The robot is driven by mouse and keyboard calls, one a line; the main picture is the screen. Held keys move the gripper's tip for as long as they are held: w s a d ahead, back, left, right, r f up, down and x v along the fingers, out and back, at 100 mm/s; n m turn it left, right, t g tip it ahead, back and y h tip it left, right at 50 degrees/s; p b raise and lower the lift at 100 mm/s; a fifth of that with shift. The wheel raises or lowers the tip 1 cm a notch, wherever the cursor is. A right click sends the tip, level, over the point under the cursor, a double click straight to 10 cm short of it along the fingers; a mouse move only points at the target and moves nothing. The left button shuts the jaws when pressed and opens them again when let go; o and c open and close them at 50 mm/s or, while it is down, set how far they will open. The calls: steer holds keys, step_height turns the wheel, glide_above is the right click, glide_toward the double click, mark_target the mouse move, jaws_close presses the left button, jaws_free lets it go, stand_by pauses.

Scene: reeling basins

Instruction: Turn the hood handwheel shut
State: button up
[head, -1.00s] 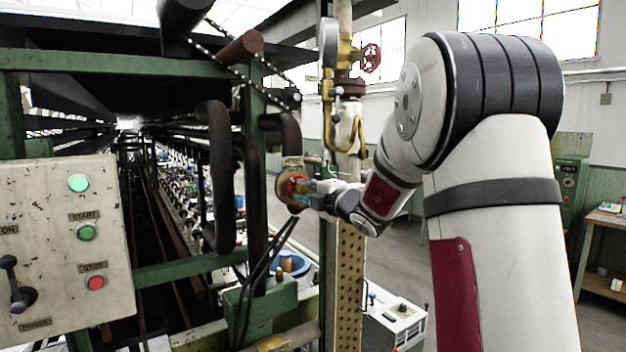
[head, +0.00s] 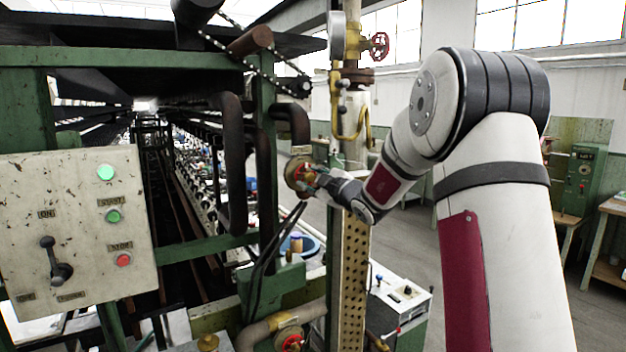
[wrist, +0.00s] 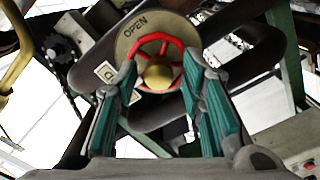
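The hood handwheel (wrist: 145,41) is a small red spoked wheel with a brass hub, in front of a round plate marked OPEN (wrist: 128,42). In the head view the handwheel (head: 297,171) sits on a dark pipe right of the green frame. My gripper (wrist: 160,64) has one teal-padded finger on each side of the wheel, and the fingertips appear to touch its rim. In the head view my gripper (head: 311,178) reaches it from the right and covers part of it. The lower part of the plate is hidden.
A control panel (head: 75,225) with buttons and a lever stands at left. Another red handwheel (head: 379,46) is on the upright pipe above, and a third (head: 291,340) is low down. A perforated post (head: 350,275) stands just below my wrist.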

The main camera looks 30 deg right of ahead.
steer(key=s, duration=0.7)
stand_by(0.6)
